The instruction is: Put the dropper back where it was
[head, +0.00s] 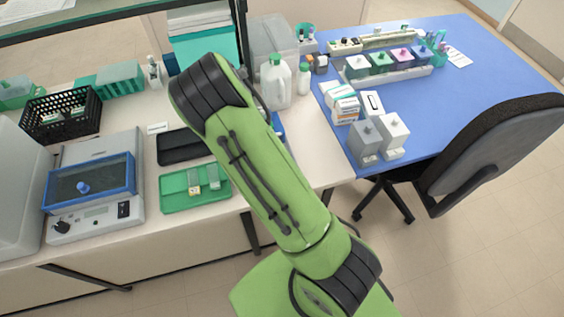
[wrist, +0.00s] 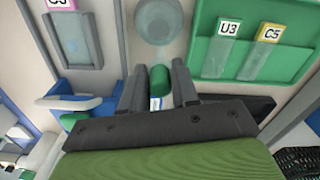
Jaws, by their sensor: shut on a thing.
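My gripper (wrist: 158,85) shows in the wrist view with its two dark fingers on either side of the dropper (wrist: 159,80). It is shut on the dropper. In the head view my gripper and the dropper are hidden behind my green arm. The place where the dropper stood before cannot be told from these frames.
A green tray (head: 175,201) holds slides; the wrist view shows it (wrist: 208,45) with slides U3 and C5. Beyond the fingers is a round grey dish-like thing (wrist: 160,20). A grey slide holder (wrist: 112,40) and a blue-and-white thing (wrist: 85,103) lie left of the gripper.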

